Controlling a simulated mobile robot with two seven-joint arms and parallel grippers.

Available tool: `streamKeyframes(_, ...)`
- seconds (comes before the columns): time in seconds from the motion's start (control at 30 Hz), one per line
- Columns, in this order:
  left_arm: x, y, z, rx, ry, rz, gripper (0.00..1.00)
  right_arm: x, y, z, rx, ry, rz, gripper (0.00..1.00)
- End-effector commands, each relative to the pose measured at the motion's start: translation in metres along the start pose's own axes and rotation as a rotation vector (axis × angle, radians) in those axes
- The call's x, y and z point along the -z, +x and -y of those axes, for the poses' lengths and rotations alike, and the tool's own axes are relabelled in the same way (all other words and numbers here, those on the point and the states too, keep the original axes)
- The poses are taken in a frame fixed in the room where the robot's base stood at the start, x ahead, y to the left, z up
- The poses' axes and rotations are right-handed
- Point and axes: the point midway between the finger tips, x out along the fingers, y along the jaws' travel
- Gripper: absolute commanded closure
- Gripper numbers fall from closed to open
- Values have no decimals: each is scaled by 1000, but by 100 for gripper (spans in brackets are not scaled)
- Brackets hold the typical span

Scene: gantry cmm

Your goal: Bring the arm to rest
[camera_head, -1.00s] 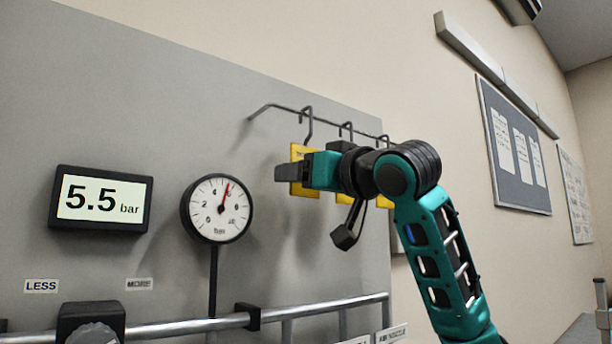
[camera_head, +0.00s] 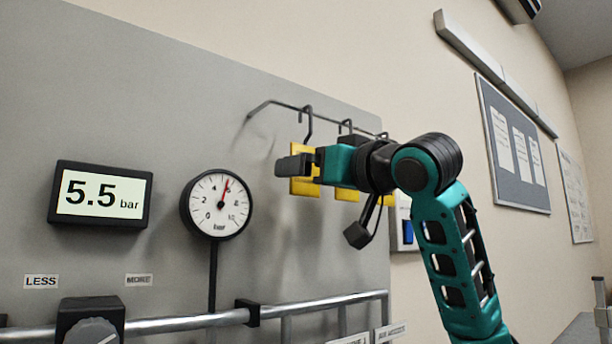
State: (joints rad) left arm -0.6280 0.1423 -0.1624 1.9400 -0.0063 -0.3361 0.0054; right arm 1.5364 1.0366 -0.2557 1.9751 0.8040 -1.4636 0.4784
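My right arm comes in from the lower right, teal and black, bent at the elbow. Its gripper (camera_head: 293,165) points left in front of the yellow tags (camera_head: 304,186) that hang from hooks on a rail. Its fingers are seen from the side, so I cannot tell whether they are open or shut, or whether they touch a tag. My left gripper is not in the view.
A display (camera_head: 101,196) reads 5.5 bar beside a round gauge (camera_head: 217,204) on the grey panel (camera_head: 300,250). Below run a metal pipe (camera_head: 190,320) and a knob (camera_head: 91,331) under the LESS and MORE labels. A hook rail (camera_head: 270,102) juts out behind my arm.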

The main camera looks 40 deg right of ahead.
Motion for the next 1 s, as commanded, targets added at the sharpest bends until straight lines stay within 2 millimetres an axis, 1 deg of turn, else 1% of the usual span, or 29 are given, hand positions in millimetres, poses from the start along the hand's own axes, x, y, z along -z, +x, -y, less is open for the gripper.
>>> streamKeyframes(0.03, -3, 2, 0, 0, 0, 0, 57, 0, -13, -1, -2, -1, -6, 3)
streamKeyframes(0.2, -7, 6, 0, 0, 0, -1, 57, 0, -52, 0, -2, -2, -6, 3)
streamKeyframes(0.3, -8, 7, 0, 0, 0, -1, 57, 0, -72, 0, -1, -2, -6, 3)
streamKeyframes(0.43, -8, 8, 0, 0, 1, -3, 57, 0, -91, 0, 0, 0, -4, 3)
streamKeyframes(0.5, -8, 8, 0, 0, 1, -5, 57, 0, -97, 0, -1, 0, -3, 3)
streamKeyframes(0.63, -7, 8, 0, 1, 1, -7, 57, 0, -103, 0, 0, -1, -2, 3)
streamKeyframes(1.0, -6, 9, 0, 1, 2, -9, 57, 0, -104, 0, 0, 0, -1, 3)
